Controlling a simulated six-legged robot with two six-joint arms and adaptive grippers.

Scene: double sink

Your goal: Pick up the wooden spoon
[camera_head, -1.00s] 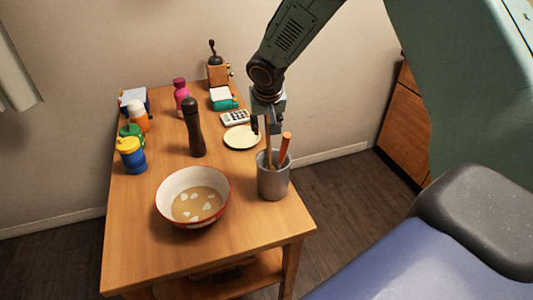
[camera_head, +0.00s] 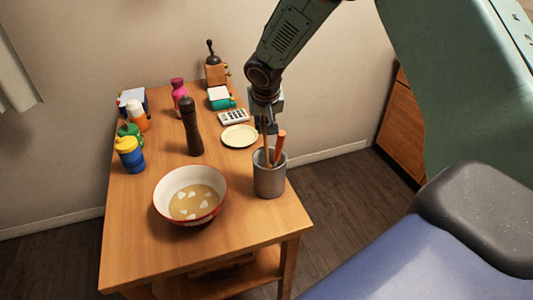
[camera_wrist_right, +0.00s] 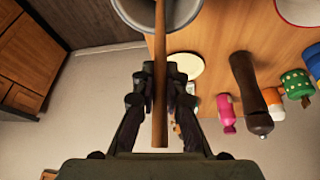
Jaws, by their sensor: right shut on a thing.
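The wooden spoon (camera_head: 266,148) stands upright in a grey metal utensil holder (camera_head: 269,181) at the table's right edge. My right gripper (camera_head: 267,122) is above the holder and shut on the spoon's handle. In the right wrist view the handle (camera_wrist_right: 160,60) runs between the two fingers of the gripper (camera_wrist_right: 160,88), and its lower end is inside the holder (camera_wrist_right: 166,14). The spoon's bowl end is hidden in the holder. An orange-handled utensil (camera_head: 280,145) leans beside it in the same holder. My left gripper is not in view.
A dark pepper mill (camera_head: 192,128), a small cream plate (camera_head: 239,136) and a calculator (camera_head: 233,117) are farther back. Colourful bottles stand along the left edge. The table's front is clear.

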